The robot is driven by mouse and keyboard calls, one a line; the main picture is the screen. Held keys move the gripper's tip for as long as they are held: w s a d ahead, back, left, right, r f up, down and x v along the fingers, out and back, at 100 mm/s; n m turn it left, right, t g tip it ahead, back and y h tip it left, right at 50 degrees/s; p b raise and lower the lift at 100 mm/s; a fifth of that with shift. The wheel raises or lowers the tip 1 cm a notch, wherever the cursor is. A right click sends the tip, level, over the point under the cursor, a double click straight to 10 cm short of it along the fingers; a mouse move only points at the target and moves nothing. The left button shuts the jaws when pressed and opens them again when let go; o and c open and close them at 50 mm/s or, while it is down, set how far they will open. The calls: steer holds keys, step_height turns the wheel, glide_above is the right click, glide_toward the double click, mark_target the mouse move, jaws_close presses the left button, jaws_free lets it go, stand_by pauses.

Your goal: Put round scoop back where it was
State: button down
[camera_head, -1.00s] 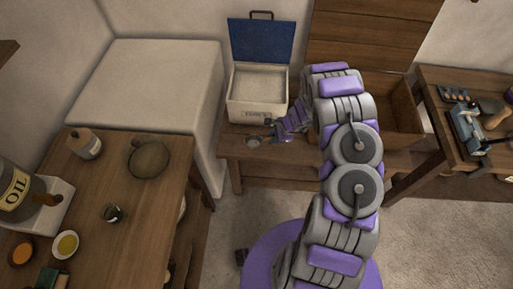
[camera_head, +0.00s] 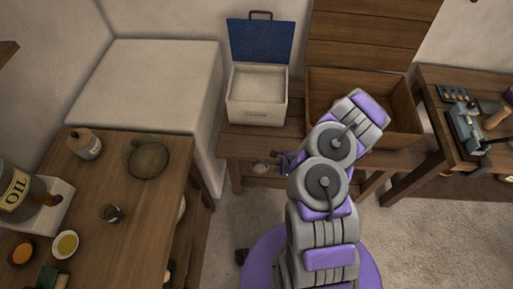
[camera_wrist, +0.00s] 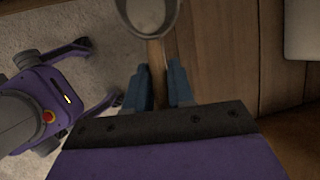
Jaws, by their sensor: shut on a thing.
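The round scoop (camera_wrist: 150,14) has a round bowl, pale inside, and a wooden handle that runs down between my fingers in the wrist view. My gripper (camera_wrist: 158,80) is shut on this handle. In the head view the scoop (camera_head: 260,167) is small, at the front edge of the low wooden bench, with my gripper (camera_head: 283,161) just to its right. Whether it touches the bench is unclear. The bowl is partly cut off at the top of the wrist view. My arm hides part of the bench.
A white box (camera_head: 258,113) with an open blue lid and pale contents stands on the bench. An open wooden chest (camera_head: 405,125) is right of it. A wooden table (camera_head: 150,215) at left holds a jar, dishes and an oil container. A tool table (camera_head: 440,120) stands at right.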

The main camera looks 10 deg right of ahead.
steer(key=b, duration=0.2)
steer(key=f+b, duration=0.1)
steer(key=b, duration=0.1)
steer(key=shift+w+a, duration=0.15)
steer(key=shift+a, duration=0.1)
steer(key=w+d, duration=0.1)
steer(key=w, duration=0.2)
steer(key=w+b, duration=0.1)
steer(key=w, duration=0.3)
steer(key=w+d+b, duration=0.1)
steer(key=w, duration=0.3)
steer(key=shift+d+f, duration=0.3)
steer(key=shift+f, duration=0.05)
steer(key=shift+w+d+f, duration=0.1)
steer(key=shift+w+f, duration=0.1)
steer(key=shift+w, duration=1.25)
